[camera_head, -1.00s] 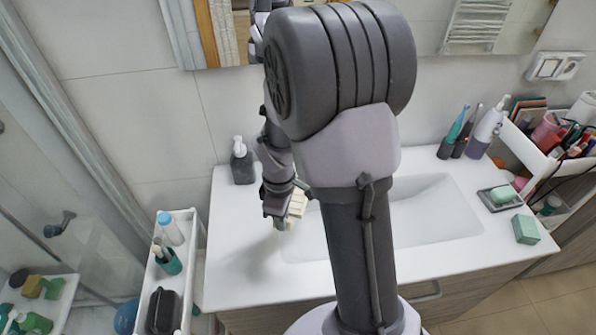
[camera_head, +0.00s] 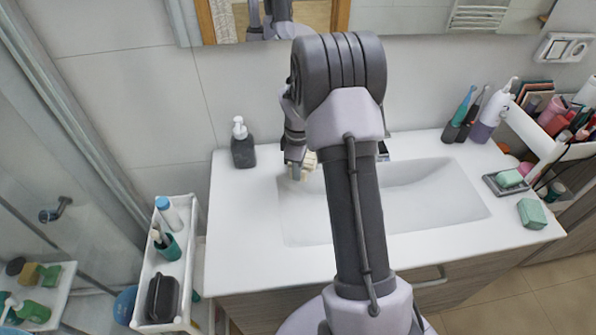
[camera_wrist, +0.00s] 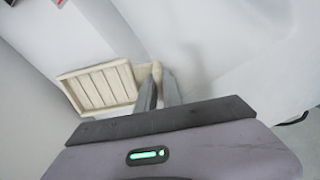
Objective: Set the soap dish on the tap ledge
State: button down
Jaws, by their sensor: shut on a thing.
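The soap dish (camera_wrist: 102,88) is a cream, slatted rectangular tray. In the wrist view my gripper (camera_wrist: 158,78) is shut on its right edge, and the dish sticks out to the left of the fingers. In the head view my gripper (camera_head: 296,172) is over the back left of the basin, with part of the cream dish (camera_head: 309,160) showing beside it. The tap ledge is the white strip (camera_head: 410,143) behind the basin. My arm hides its middle and most of the tap. I cannot tell whether the dish touches the surface below.
A dark pump bottle (camera_head: 242,148) stands on the counter to the left of my gripper. A dark dish with green soap (camera_head: 508,179), a green block (camera_head: 531,213) and toothbrush holders (camera_head: 460,130) stand at the right. The left counter (camera_head: 240,230) is clear.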

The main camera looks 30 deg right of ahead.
jog(key=c, duration=1.9)
grip_release()
jog(key=shift+f, duration=0.15)
jog(key=o, duration=0.4)
